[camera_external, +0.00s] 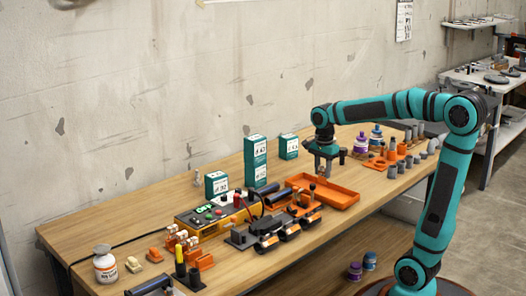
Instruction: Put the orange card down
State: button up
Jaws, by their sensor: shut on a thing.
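My gripper (326,172) points down above the back edge of the orange tray (345,203), near the middle of the workbench. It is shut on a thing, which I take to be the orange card. The card is too small and too hidden by the fingers to make out clearly. I cannot tell whether it touches the tray.
Left of the tray stand a dark clamp fixture (268,240) and a yellow control box (210,222). Green-and-white boxes (255,160) stand behind. Purple and blue bottles (361,143) and several grey fittings stand to the right.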

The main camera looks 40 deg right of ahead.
aim_at(322, 178)
jog(key=shift+f, duration=1.9)
jog(key=o, duration=1)
jog(key=shift+f, duration=0.1)
jog(key=shift+c, duration=0.2)
notch_tip(322, 178, up, 12)
jog(key=shift+r, duration=0.15)
